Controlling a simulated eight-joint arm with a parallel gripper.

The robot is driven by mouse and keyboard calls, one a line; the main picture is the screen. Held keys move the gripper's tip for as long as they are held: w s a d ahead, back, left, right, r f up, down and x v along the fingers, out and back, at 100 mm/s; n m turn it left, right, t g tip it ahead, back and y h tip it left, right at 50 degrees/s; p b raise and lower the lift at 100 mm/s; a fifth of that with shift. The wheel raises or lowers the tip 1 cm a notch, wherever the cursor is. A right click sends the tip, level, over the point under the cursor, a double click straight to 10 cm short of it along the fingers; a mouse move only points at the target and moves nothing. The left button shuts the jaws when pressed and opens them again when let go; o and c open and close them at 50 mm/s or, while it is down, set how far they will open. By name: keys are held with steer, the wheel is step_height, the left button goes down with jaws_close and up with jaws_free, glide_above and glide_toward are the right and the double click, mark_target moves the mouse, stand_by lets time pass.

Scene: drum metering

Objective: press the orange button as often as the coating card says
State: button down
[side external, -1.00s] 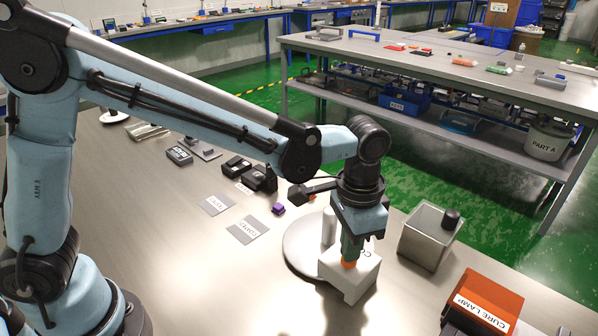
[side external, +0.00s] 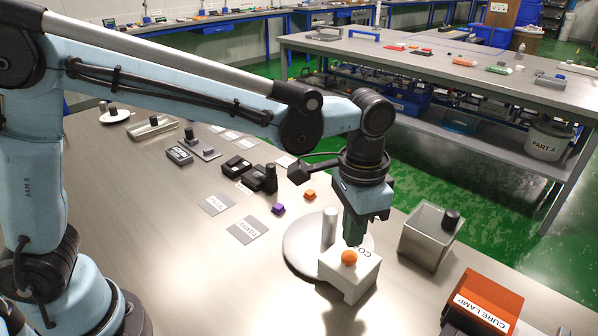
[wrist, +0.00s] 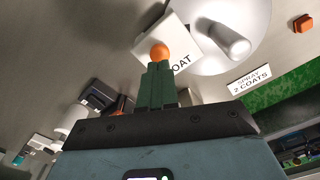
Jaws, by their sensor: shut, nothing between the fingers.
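The orange button (side external: 348,257) sits on top of a white block (side external: 350,275) marked with partly hidden lettering, "COAT" in part. My gripper (side external: 353,242) is shut and empty, its green fingers pointing down just above the button. In the wrist view the orange button (wrist: 159,52) shows just beyond the shut fingertips (wrist: 157,66); I cannot tell the exact gap. The coating card (wrist: 250,80) lies beside the round plate and reads "SPRAY 2 COATS". In the side view my gripper and arm hide that card.
A round grey plate (side external: 298,250) with an upright pale cylinder (side external: 329,227) stands beside the block. A metal bin (side external: 424,243) and an orange cure lamp (side external: 482,302) are to the right. Purple (side external: 278,209) and orange (side external: 309,195) pieces lie behind. The front-left bench is clear.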

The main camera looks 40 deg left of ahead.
mark_target(350, 255)
steer(key=shift+r, duration=1.65)
steer(key=shift+f, duration=2.35)
steer(key=shift+f, duration=0.15)
steer(key=shift+f, duration=0.35)
steer(key=shift+f, duration=0.7)
stand_by(0.5)
steer(key=shift+r, duration=3.55)
